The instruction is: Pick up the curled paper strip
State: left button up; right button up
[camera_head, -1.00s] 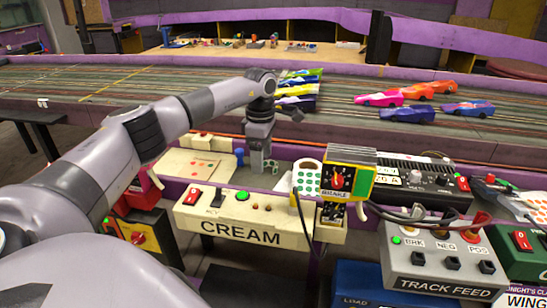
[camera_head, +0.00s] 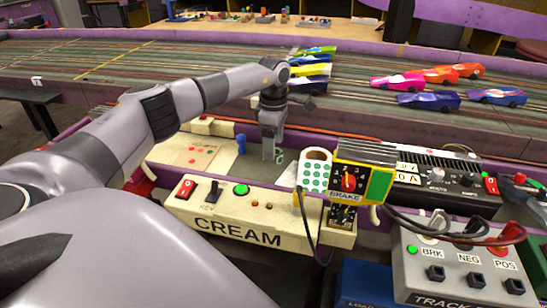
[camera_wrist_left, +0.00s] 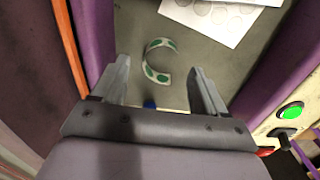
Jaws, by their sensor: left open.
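The curled paper strip (camera_wrist_left: 150,49), white with green dots, lies as an open C on the grey shelf in the left wrist view. In the head view a small part of it (camera_head: 280,156) shows beside the fingers; the rest is hidden behind them. My left gripper (camera_head: 271,153) is open and points down over the shelf. In the left wrist view its fingers (camera_wrist_left: 158,70) stand apart to either side of the strip, with nothing held between them. I cannot tell its exact height above the strip. My right gripper is not in view.
The cream control box (camera_head: 250,217) stands in front of the shelf. The track with toy cars (camera_head: 398,82) lies behind.

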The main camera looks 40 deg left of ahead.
pick_arm(q)
notch_tip(320, 180, down, 3)
jog(key=shift+r, duration=0.15)
jog(key=c, duration=1.1)
jog(key=shift+r, duration=0.15)
jog(key=shift+c, duration=0.3)
